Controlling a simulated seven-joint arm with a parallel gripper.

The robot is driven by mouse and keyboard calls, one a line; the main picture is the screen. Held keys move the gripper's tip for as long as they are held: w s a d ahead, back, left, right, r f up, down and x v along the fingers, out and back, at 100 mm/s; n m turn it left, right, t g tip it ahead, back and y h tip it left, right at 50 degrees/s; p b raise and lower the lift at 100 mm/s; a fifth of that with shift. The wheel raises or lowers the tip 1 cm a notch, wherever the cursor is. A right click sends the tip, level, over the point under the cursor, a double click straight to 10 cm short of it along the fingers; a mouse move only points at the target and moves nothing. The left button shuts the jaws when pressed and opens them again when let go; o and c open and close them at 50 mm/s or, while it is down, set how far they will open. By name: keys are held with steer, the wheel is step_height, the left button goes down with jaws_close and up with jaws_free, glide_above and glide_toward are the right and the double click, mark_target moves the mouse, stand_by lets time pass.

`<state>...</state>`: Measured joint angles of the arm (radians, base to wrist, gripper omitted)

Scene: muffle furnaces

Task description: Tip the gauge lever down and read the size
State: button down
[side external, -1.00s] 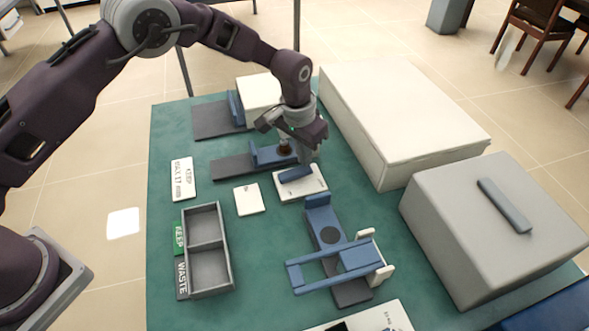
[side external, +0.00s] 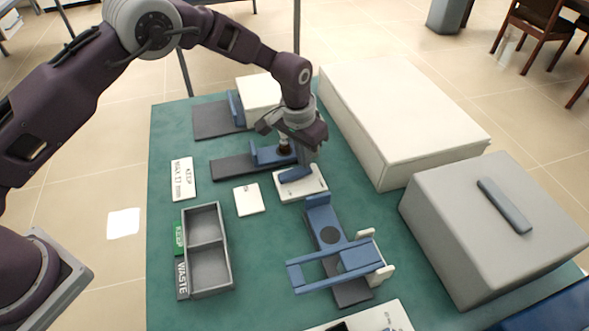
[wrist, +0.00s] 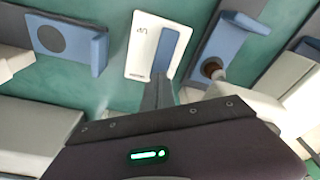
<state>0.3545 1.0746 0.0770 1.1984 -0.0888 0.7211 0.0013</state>
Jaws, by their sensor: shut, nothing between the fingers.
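A white gauge plate (side external: 313,186) with a blue lever (side external: 295,174) lies on the green mat, right of the middle of the picture's left half. In the wrist view the plate (wrist: 143,45) carries a small dark mark, too small to read surely, and the blue lever (wrist: 166,52) runs along its right side. My gripper (side external: 307,163) points down at the plate's far side, close to the lever. In the wrist view its shut fingers (wrist: 158,88) overlap the lever's near end. I cannot tell whether they touch it.
A blue stand with a brown knob (side external: 284,147) is close left of my gripper. A blue slide fixture (side external: 330,235) stands in front. A large white box (side external: 400,115) and a grey box (side external: 490,225) are right. A two-part tray (side external: 228,258) is left; a small white card (side external: 249,199) lies between.

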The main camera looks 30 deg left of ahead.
steer(key=shift+f, duration=0.75)
steer(key=shift+r, duration=3.55)
step_height(320, 180, up, 10)
glide_above(284, 173)
steer(key=s+a+r+n+t, duration=0.2)
steer(key=s+a+r, duration=0.4)
steer(key=s+r, duration=0.4)
steer(key=s+a+t, duration=0.1)
steer(key=s+a, duration=0.2)
steer(key=s, duration=0.8)
steer(key=s+a+r+n, duration=0.1)
steer(key=s+a, duration=0.3)
steer(key=s, duration=0.8)
steer(key=shift+s+r+t, duration=0.25)
steer(key=shift+r+t, duration=0.05)
steer(key=shift+t, duration=0.1)
